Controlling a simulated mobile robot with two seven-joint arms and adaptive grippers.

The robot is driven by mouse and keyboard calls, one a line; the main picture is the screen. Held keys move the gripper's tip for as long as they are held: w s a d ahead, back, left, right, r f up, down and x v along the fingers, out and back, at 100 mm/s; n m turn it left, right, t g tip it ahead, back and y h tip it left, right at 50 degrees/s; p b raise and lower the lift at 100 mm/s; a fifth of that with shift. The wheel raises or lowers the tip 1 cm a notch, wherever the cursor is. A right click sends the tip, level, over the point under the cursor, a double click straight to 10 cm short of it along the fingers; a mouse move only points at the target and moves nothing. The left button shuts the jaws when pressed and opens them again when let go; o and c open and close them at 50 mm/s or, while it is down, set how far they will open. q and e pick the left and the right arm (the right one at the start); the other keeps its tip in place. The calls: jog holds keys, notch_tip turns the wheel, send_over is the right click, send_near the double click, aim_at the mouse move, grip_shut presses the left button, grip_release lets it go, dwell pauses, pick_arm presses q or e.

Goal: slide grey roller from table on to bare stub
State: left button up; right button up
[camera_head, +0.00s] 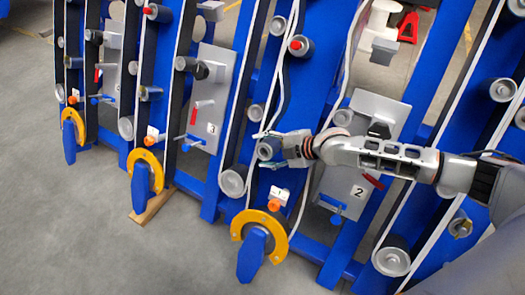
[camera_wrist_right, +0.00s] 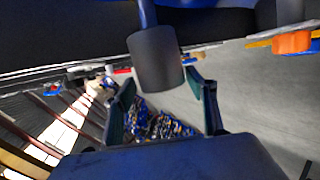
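A grey roller (camera_head: 267,150) sits on the blue harvester panel, at the tip of my right gripper (camera_head: 277,149). In the right wrist view this dark grey roller (camera_wrist_right: 155,60) is on a blue stub that comes down from the top. The fingers of my right gripper (camera_wrist_right: 161,83) are spread, one on each side of the roller's near end, with the floor visible between them. I see no clear contact between fingers and roller. No table and no clearly bare stub can be made out. My left gripper is not in view.
Blue slanted panels with belts, other rollers and yellow half-rings (camera_head: 260,220) fill the scene. A grey plate (camera_head: 362,130) with a label "2" stands behind my right arm. An orange knob (camera_head: 274,204) is below the gripper. Free grey floor (camera_head: 80,230) lies at the lower left.

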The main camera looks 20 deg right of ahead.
jog(key=shift+r, duration=0.1)
jog(key=shift+s+f, duration=0.1)
jog(key=shift+f, duration=0.1)
jog(key=shift+s+d+r, duration=0.1)
jog(key=shift+d, duration=0.05)
jog(key=v, duration=1.1)
jog(key=shift+r, duration=0.35)
jog(key=shift+s+d, duration=0.1)
jog(key=shift+s, duration=0.05)
